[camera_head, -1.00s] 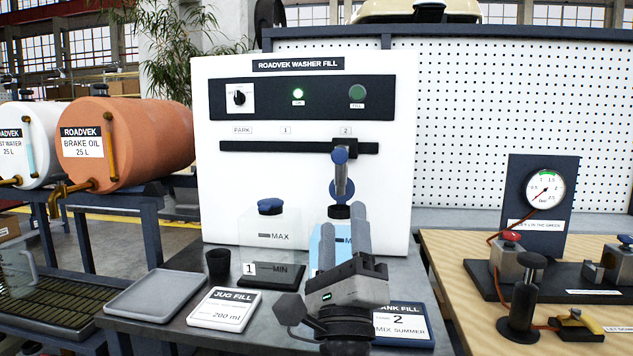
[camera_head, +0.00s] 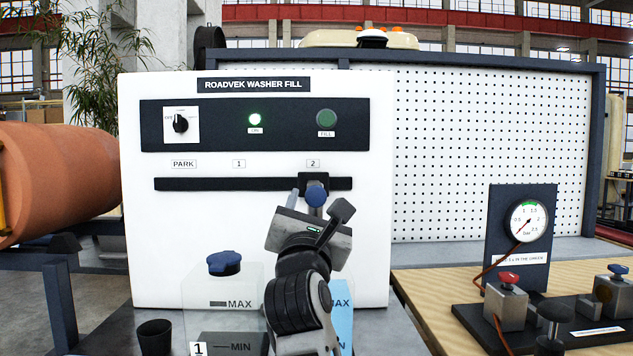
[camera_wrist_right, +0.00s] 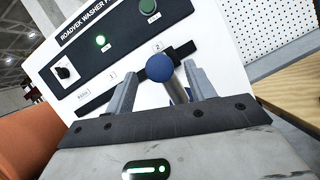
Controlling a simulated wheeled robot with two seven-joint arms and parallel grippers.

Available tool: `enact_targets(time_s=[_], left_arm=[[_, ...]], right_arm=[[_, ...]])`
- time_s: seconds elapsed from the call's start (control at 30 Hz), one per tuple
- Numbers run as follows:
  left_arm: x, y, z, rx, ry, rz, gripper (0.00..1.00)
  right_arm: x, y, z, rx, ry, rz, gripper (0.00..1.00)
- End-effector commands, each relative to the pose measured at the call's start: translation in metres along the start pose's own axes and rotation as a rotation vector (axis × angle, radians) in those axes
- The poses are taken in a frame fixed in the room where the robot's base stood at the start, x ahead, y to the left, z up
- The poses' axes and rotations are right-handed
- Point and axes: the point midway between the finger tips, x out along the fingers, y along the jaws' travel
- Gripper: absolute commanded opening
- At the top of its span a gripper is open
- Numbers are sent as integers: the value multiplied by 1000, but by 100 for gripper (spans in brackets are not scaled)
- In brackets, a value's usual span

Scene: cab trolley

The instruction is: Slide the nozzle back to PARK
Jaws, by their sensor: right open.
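The nozzle's blue knob (camera_head: 316,195) sits on its carriage (camera_head: 318,180) on the black rail (camera_head: 230,184), under the label 2 (camera_head: 313,163). The PARK label (camera_head: 184,163) is at the rail's left end. My right gripper (camera_head: 317,204) is in front of the knob with its fingers apart. In the right wrist view, the knob (camera_wrist_right: 160,67) and the grey stem below it show between the two open fingers (camera_wrist_right: 160,72); I see gaps on both sides. My gripper and wrist hide the lower nozzle. My left gripper is not in view.
The jug with a blue cap (camera_head: 224,263) stands below the rail, left of my wrist. A blue-filled tank (camera_head: 341,310) is partly behind my wrist. A black cup (camera_head: 155,337) and an orange barrel (camera_head: 60,180) are at left. A gauge stand (camera_head: 524,225) is at right.

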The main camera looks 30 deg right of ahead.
Motion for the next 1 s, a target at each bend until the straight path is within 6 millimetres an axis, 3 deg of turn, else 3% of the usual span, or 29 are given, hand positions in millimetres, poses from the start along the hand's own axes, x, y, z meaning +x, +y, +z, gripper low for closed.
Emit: enact_targets(time_s=[0.1, 0.3, 0.7, 0.77, 0.9, 1.0], left_arm=[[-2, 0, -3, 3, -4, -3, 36], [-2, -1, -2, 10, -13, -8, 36], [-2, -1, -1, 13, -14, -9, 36], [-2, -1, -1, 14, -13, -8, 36], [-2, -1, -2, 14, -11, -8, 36], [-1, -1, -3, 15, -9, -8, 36]], right_arm=[[25, 0, 2, -2, -2, -1, 55], [49, 0, 0, -1, -1, 1, 55], [56, 0, 0, -1, -1, 0, 55], [56, 0, 0, -1, -1, 0, 41], [56, 0, 0, -1, -1, 0, 2], [56, 0, 0, -1, -1, 0, 0]])
